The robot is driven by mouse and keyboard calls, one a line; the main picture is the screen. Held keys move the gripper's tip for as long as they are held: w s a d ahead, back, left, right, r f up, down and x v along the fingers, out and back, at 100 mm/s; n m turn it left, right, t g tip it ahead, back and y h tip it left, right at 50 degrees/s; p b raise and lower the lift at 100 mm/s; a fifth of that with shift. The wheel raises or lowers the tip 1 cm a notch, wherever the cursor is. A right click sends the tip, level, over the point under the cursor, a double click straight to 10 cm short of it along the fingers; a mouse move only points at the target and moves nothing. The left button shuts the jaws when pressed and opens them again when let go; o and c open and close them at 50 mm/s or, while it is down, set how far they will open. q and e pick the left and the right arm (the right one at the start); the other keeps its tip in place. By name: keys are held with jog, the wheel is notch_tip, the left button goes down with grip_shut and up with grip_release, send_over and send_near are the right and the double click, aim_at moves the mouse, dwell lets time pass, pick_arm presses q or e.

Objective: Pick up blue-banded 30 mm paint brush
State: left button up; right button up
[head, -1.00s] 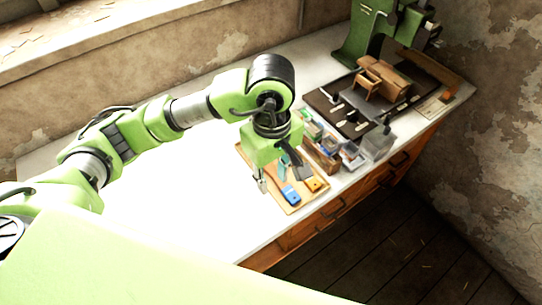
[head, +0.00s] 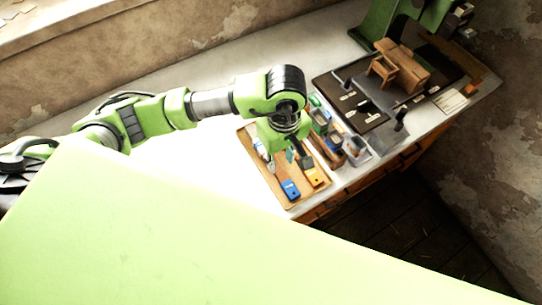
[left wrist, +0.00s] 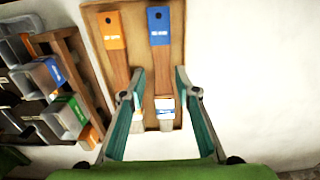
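The blue-banded brush (left wrist: 161,60) lies on a wooden board (left wrist: 90,42). It has a blue handle end, a wooden handle and a white-and-blue band near its bristles. Its blue end also shows in the head view (head: 290,189). An orange-ended brush (left wrist: 114,40) lies beside it on the left. My left gripper (left wrist: 159,76) is open. Its fingers stand either side of the blue-banded brush's lower part, and the left finger partly hides the orange-ended brush. In the head view, my left gripper (head: 284,160) is over the board. I cannot tell whether it touches anything. My right gripper is not in view.
A wooden rack (left wrist: 72,58) with small boxes stands close to the board's left in the left wrist view. The dark press base (head: 352,108) is further back. The white bench is bare on the other side of the board (left wrist: 245,70).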

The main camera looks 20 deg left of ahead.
aim_at(278, 169)
pick_arm(q)
jog(key=shift+a+f+p, duration=0.2)
jog(key=shift+f+p, duration=0.25)
jog(key=shift+f, duration=0.15)
jog(key=shift+a+f+p, duration=0.15)
jog(key=shift+f+p, duration=0.3)
jog(key=shift+f, duration=0.1)
notch_tip(278, 169, down, 2)
jog(key=shift+f, duration=0.4)
jog(key=shift+w+f, duration=0.1)
grip_shut()
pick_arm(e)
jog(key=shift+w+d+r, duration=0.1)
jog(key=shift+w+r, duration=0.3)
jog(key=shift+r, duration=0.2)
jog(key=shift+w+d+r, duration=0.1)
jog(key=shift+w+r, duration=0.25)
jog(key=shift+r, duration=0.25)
